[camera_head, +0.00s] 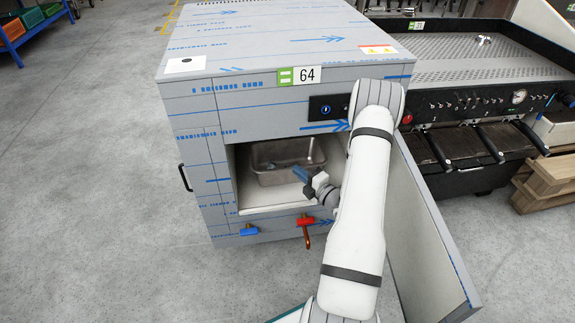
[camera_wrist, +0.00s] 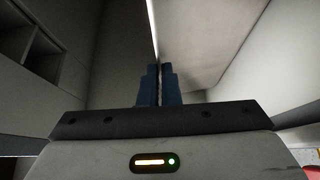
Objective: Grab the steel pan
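The steel pan (camera_head: 276,177) is a rectangular metal pan on the pale floor inside the open compartment of the wrapped cabinet (camera_head: 262,50), in the head view. My gripper (camera_head: 298,172) has dark blue fingers and is at the compartment opening, in front of the pan's right part, which it and my arm partly cover. In the wrist view my gripper (camera_wrist: 160,72) shows its fingers close together with nothing visible held between them. I cannot tell whether they touch the pan. I cannot make out the pan for certain in the wrist view.
The cabinet's open door (camera_head: 425,225) stands to the right of my arm. A coffee machine (camera_head: 480,100) and wooden pallets (camera_head: 545,185) are at right.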

